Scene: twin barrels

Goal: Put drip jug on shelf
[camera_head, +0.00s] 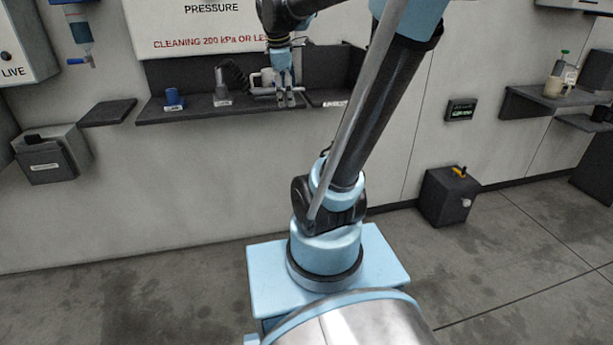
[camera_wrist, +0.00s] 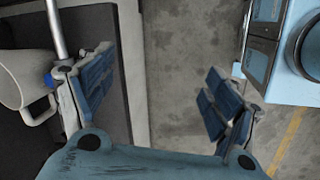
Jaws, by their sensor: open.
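A pale jug-like vessel with a handle (camera_wrist: 22,80) is at the left edge of the wrist view, partly cut off, with its handle close to my left finger. In the head view a whitish vessel (camera_head: 266,78) stands on the dark wall shelf (camera_head: 190,114), partly hidden by my gripper. I cannot tell for sure that it is the drip jug. My gripper (camera_head: 287,99) is at that shelf's front, and its spread fingers (camera_wrist: 158,98) have nothing between them. The vessel is beside the gripper, outside the fingers. Whether a finger touches the handle is unclear.
A blue cup (camera_head: 174,99) and a grey object (camera_head: 221,88) stand left on the shelf. A small empty ledge (camera_head: 108,112) is further left. A beige mug (camera_head: 552,87) and a bottle stand on the right shelf (camera_head: 525,103). A dark box (camera_head: 447,197) sits on the floor.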

